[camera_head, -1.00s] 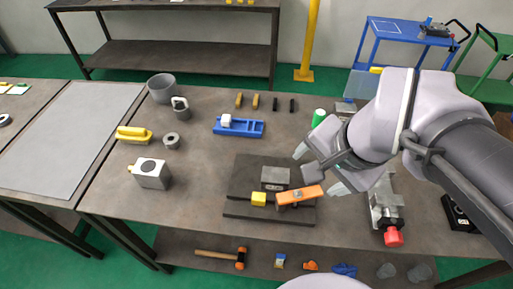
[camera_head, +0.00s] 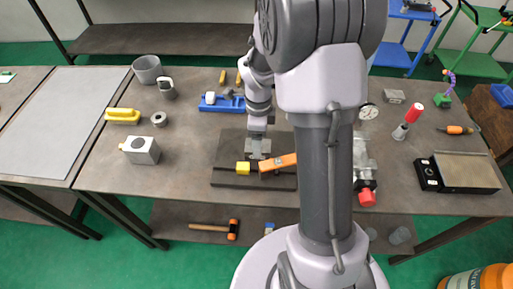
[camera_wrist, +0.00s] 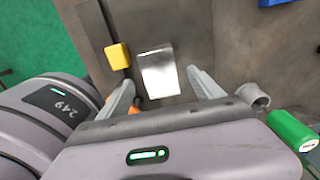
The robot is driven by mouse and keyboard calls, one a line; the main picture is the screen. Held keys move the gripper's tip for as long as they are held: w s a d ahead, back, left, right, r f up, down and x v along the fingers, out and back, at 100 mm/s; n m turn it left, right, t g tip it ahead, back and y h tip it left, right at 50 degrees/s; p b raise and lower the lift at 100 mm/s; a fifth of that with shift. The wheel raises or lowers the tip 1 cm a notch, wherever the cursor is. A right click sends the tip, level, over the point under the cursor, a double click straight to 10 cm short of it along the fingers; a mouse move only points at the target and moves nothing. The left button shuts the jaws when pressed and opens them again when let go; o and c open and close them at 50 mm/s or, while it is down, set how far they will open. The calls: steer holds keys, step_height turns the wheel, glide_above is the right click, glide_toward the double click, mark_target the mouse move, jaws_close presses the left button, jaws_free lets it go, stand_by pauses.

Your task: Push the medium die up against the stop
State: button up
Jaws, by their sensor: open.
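A bright grey metal block, seemingly the medium die (camera_wrist: 158,73), lies on a dark plate (camera_head: 228,182). In the wrist view it sits between the open fingers of my gripper (camera_wrist: 160,80), with a gap visible towards the right finger. In the head view my gripper (camera_head: 257,143) is low over the plate and largely covers the block. A yellow block (camera_wrist: 117,56) stands by the plate's step, left of the die; it also shows in the head view (camera_head: 242,168). Which part is the stop I cannot tell for sure.
An orange bar (camera_head: 280,162) lies beside the yellow block. A blue fixture (camera_head: 222,104) stands behind the plate. A green cylinder (camera_wrist: 292,130) is at the right in the wrist view. The table left of the plate is clear up to a grey box (camera_head: 141,150).

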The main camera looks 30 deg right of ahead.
step_height(320, 180, down, 5)
steer(key=shift+r+b, duration=0.15)
steer(key=shift+b, duration=0.35)
steer(key=shift+c, duration=0.3)
jaws_close()
